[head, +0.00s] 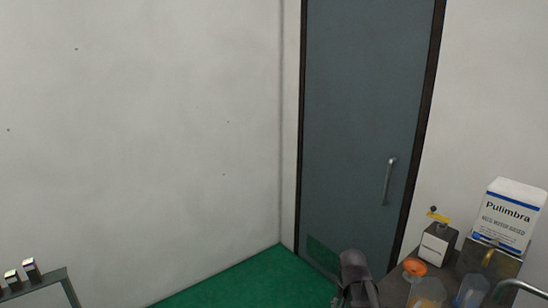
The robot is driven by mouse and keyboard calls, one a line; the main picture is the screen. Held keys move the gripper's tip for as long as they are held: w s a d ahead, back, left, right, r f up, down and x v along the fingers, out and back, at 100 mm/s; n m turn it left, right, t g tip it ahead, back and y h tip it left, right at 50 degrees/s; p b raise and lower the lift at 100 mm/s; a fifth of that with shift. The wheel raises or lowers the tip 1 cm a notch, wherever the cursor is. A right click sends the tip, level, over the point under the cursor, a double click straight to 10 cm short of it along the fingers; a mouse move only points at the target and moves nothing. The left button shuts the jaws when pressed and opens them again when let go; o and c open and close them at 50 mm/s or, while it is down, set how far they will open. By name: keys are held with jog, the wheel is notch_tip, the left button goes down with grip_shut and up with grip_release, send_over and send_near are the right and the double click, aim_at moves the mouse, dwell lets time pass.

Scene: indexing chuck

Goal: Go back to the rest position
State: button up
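My gripper is not clearly visible in the head view. A dark grey rounded part, which looks like a link of my arm, rises at the bottom edge right of centre, in front of the door's foot. Its far end is cut off by the frame, so I cannot see what the fingers hold. No chuck can be made out.
A dark bench (394,288) at lower right carries a Pulimbra box (507,214), a white-fronted block (437,243) with a yellow piece, and an orange-topped container (415,268). A grey door (365,120) stands behind. Green floor (235,285) is clear. A grey frame (38,287) is lower left.

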jog(key=s+a+n, duration=0.4)
jog(key=s, duration=0.2)
jog(key=shift+s+f+n+b, duration=0.3)
jog(key=shift+f, duration=0.15)
